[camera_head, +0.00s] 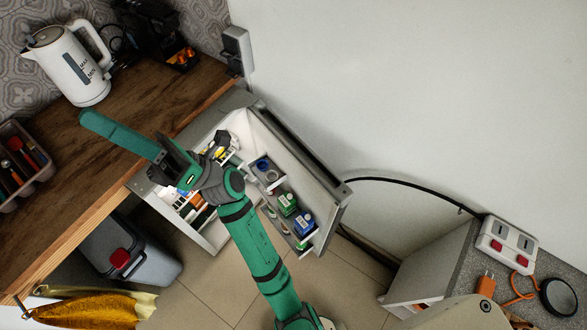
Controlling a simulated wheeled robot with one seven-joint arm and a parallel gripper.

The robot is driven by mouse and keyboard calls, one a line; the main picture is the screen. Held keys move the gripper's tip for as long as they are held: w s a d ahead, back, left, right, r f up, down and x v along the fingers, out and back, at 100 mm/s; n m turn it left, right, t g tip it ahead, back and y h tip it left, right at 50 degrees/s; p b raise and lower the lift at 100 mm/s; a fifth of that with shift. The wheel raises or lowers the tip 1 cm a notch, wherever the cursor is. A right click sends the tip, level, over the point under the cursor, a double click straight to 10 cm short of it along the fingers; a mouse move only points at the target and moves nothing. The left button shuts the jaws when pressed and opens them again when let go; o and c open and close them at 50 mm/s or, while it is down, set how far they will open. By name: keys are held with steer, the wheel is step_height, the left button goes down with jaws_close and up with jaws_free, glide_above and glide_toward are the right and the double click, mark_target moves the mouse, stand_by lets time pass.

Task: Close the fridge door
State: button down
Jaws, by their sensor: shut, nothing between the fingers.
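The small fridge (213,239) stands below the wooden counter, with its lit, stocked interior partly hidden behind my arm. Its door (318,176) is wide open, swung out to the right near the white wall. The door's inner shelves face left and hold a blue roll, green and blue packs and other small items. My green arm reaches up from the bottom across the fridge opening, left of the door. My gripper (86,117) is shut and empty, pointing left, and overlaps the wooden counter in the picture. It is apart from the door.
The wooden counter (65,180) holds a white kettle (72,65), a dark machine (155,32) and a utensil tray (22,165). A grey bin (140,250) with a red latch stands below. A grey-topped cabinet (445,262) with a power strip (507,244) is at right. Tiled floor shows between.

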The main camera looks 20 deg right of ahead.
steer(key=a+f+n+g+h, duration=0.1)
steer(key=a+n+g+h, duration=0.25)
steer(key=n+g, duration=0.65)
steer(key=n+t+h, duration=0.1)
steer(key=n+h, duration=0.4)
steer(key=h, duration=1.8)
glide_above(330, 183)
steer(key=w+d+x, duration=0.1)
steer(key=d+x, duration=0.1)
steer(key=x, duration=1)
steer(key=d+f+x, duration=0.1)
steer(key=d+x, duration=0.2)
steer(key=x, duration=1)
steer(key=w+d+x, duration=0.1)
steer(key=d+x, duration=0.1)
steer(key=x, duration=1)
steer(key=shift+w+d+f, duration=0.25)
steer(key=shift+f, duration=0.25)
